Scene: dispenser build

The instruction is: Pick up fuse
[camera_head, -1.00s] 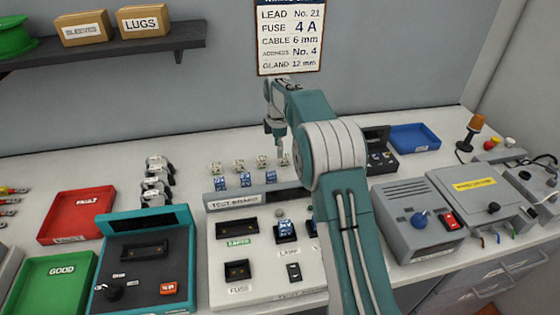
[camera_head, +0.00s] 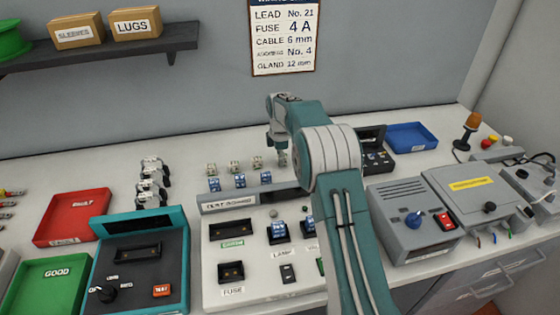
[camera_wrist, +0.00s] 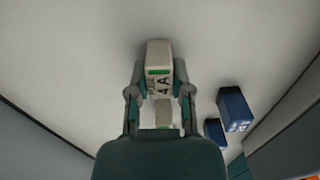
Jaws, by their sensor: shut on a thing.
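The fuse (camera_wrist: 158,58) is a pale block with a green stripe and a "4 A" label, seen in the wrist view. My gripper (camera_wrist: 155,90) is shut on it, with a finger along each side. In the head view my gripper (camera_head: 282,160) is low over the back of the bench, at the right end of a row of small fuses, and mostly hides the held one. Other fuses (camera_head: 234,168) stand to its left. I cannot tell whether the held fuse still touches the bench.
Blue blocks (camera_head: 239,181) stand in front of the fuse row; they also show in the wrist view (camera_wrist: 234,108). The test board (camera_head: 255,245) is nearer, with a fuse socket (camera_head: 231,272). A wall sign (camera_head: 285,38) reads "FUSE 4 A". Red (camera_head: 72,218) and green (camera_head: 48,285) trays lie left.

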